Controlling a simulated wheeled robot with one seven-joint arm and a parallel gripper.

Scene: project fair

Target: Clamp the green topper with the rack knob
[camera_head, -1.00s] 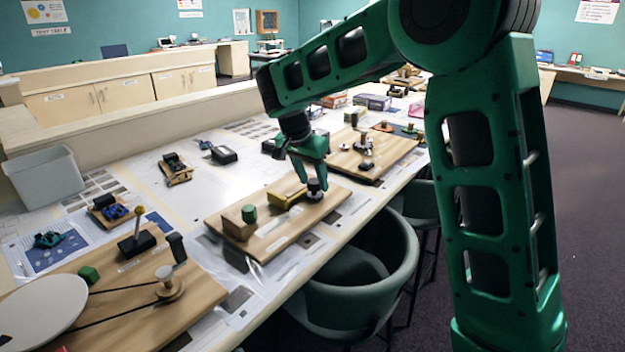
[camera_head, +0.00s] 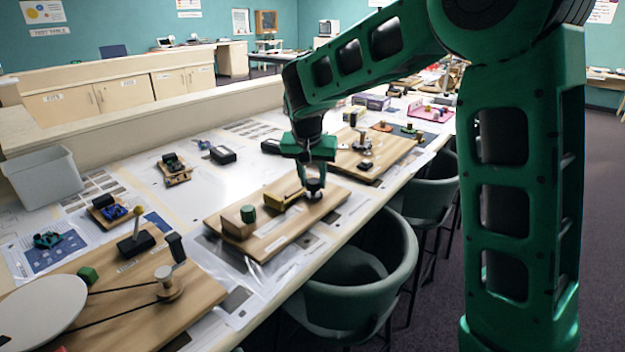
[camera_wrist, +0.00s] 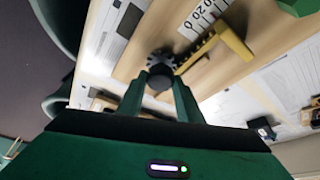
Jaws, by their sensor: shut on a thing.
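A yellow rack (camera_head: 283,193) lies between the block and the knob; a gap to the topper seems to remain in the head view. The dark rack knob (camera_head: 314,193) stands near the board's right end, with a toothed dark wheel (camera_wrist: 161,60) beneath in the wrist view. My gripper (camera_head: 314,181) points down, shut on the knob; its fingers partly hide it.
The wooden board (camera_head: 275,237) lies near the table's front edge. Another board (camera_head: 375,158) with small parts stands behind right, and a crank-and-disc board (camera_head: 130,300) is at front left. A green chair (camera_head: 350,270) stands against the table edge. A printed scale (camera_wrist: 203,18) lies beside the rack.

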